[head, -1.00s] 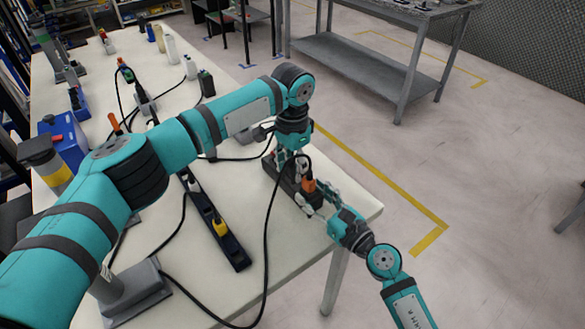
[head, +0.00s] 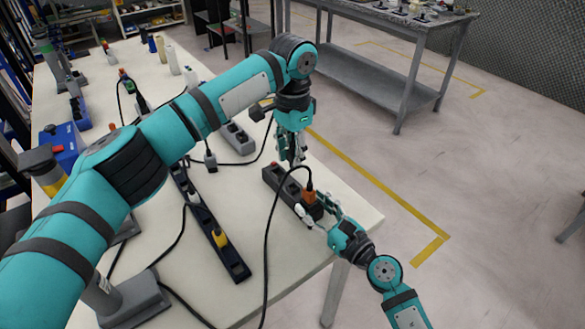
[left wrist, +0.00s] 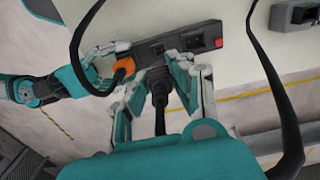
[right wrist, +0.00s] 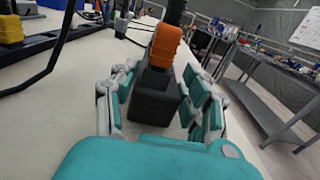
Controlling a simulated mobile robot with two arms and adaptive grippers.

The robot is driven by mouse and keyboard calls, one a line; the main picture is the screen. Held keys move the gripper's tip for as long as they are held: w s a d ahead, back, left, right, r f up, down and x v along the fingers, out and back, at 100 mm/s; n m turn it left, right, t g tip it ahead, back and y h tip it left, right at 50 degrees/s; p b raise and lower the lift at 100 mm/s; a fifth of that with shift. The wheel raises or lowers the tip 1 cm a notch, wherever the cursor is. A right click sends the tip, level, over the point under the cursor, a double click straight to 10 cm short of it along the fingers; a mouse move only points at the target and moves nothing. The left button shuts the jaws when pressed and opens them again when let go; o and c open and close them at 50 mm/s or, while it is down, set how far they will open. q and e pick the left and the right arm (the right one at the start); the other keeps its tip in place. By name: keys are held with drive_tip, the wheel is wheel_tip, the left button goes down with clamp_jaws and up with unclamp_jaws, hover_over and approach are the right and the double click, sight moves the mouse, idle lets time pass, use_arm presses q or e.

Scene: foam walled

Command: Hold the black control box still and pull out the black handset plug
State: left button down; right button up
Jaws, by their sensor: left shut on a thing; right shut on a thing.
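The black control box (head: 278,182) lies near the table's front right corner. It has dark sockets and a red button, seen in the left wrist view (left wrist: 174,43). My right gripper (head: 316,213) is shut on the box's near end, fingers on both sides, beside the orange plug (right wrist: 164,45) seated there. My left gripper (head: 294,160) is above the box, pointing down, shut on the black handset plug (left wrist: 158,88), whose cord runs back toward the wrist. The head view shows the left fingertips close over the box; whether the plug's tip is clear of its socket I cannot tell.
A black cable (head: 267,245) loops from the orange plug past the table's front. A long dark power strip (head: 207,220) with a yellow plug lies to the left. A grey socket block (head: 238,138) lies behind. The table edge is close on the right.

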use_arm(q)
drive_tip(key=shift+r, duration=1.2)
use_arm(e)
drive_tip(key=o, duration=1.4)
